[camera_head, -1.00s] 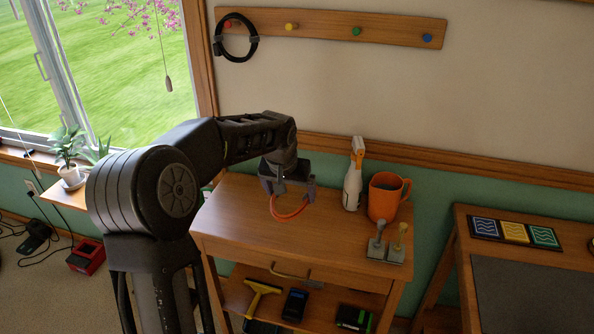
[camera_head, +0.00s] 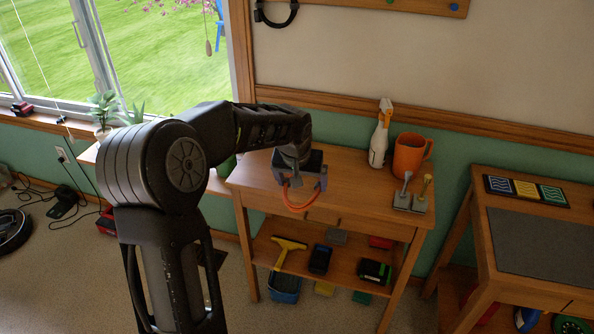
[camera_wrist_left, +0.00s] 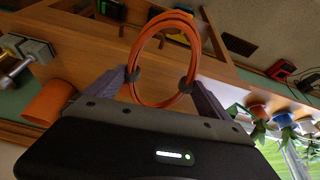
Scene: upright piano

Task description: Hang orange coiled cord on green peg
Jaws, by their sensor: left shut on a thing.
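The orange coiled cord (camera_head: 298,207) hangs as a loop from my left gripper (camera_head: 301,186), in front of the wooden cart's top. In the left wrist view the cord (camera_wrist_left: 141,60) is a round coil with dark ties, pinched between the purplish fingers of my left gripper (camera_wrist_left: 160,80). The green peg (camera_head: 390,2) barely shows at the top edge of the head view, on the wooden wall board, up and right of the gripper. The blue peg (camera_head: 454,6) is to its right. The rest of the board is cut off. My right gripper is not in view.
A black coil (camera_head: 276,18) hangs at the top left. On the wooden cart (camera_head: 350,195) stand a white spray bottle (camera_head: 379,140), an orange mug (camera_head: 409,155) and grey stands with knobs (camera_head: 411,198). A desk (camera_head: 535,240) is at the right.

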